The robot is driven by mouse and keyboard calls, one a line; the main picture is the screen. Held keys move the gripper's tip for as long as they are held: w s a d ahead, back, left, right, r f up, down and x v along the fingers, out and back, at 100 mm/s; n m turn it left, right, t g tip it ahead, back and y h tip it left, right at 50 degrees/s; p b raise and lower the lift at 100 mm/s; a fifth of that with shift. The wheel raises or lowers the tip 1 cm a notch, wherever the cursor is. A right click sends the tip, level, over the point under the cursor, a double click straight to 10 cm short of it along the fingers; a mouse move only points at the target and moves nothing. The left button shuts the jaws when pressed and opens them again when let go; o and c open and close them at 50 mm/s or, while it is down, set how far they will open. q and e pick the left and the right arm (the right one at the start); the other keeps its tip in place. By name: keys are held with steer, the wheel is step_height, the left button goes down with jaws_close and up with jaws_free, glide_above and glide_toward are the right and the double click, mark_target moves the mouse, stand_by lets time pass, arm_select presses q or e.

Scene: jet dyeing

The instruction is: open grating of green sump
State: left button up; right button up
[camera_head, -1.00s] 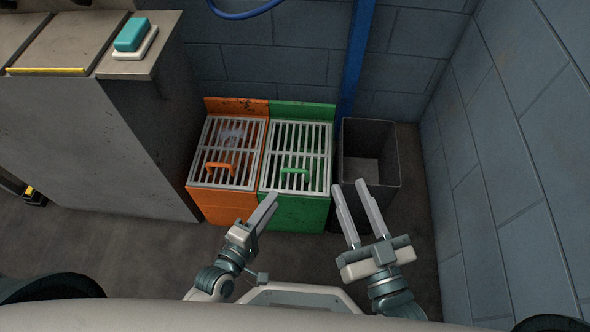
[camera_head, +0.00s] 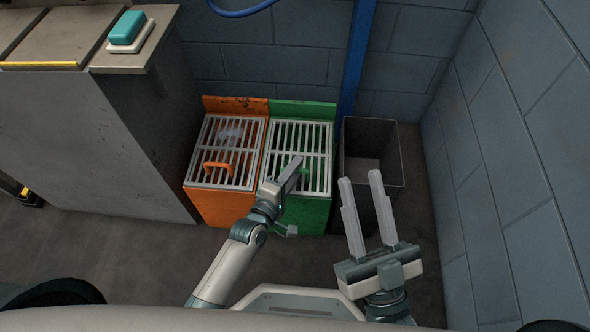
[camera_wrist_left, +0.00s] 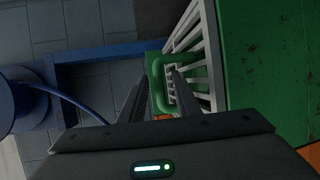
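The green sump (camera_head: 313,212) stands against the back wall, with its pale slatted grating (camera_head: 318,140) lying flat and closed on top. My left gripper (camera_head: 292,168) is over the front part of this grating and mostly hides its green handle in the head view. In the left wrist view the green handle (camera_wrist_left: 156,72) shows as a loop at the open fingers (camera_wrist_left: 158,90), with one bar appearing between them. Contact cannot be told. My right gripper (camera_head: 361,178) is open and empty, in front of the dark bin.
An orange sump (camera_head: 215,207) with its own grating and orange handle (camera_head: 218,167) adjoins the green one on the left. An open dark bin (camera_head: 398,168) stands close on the right. A grey machine cabinet (camera_head: 110,140) and a block wall (camera_head: 505,150) bound the sides.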

arm_select(q)
jaws_close()
stand_by(0.3)
